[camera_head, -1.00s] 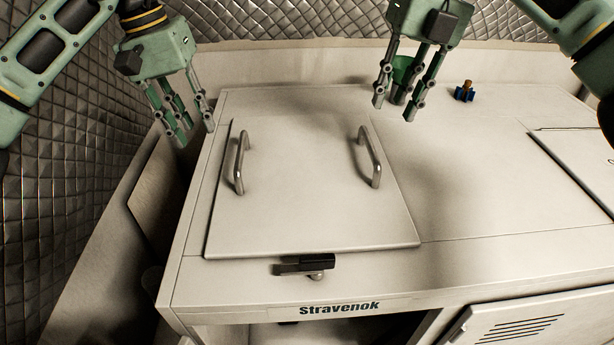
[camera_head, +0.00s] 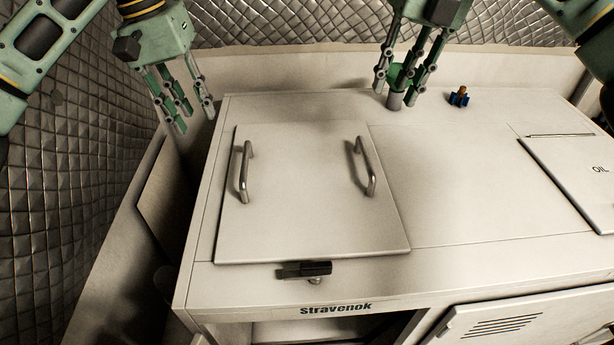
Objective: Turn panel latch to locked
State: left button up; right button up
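The panel (camera_head: 305,200) is a flat white lid with two metal bar handles, lying flush in the white chiller top. The panel latch (camera_head: 304,270) is a black lever on a metal pivot at the panel's front edge. Its lever lies sideways, roughly along the edge. My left gripper (camera_head: 192,122) is above the chiller's left back corner, fingers spread and empty, apart from the panel. My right gripper (camera_head: 400,92) is over the back of the top, fingers apart, far behind the latch. A grey cylinder shows between or behind its fingers; I cannot tell whether they touch it.
A vented door (camera_head: 510,325) is on the front right. The area around the latch is clear.

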aim_at(313, 271)
jog(key=k+l, duration=0.6)
jog(key=k, duration=0.25)
jog(key=k+l, duration=0.3)
jog(key=k, duration=0.25)
jog(key=k+l, duration=0.25)
jog(key=k, duration=0.25)
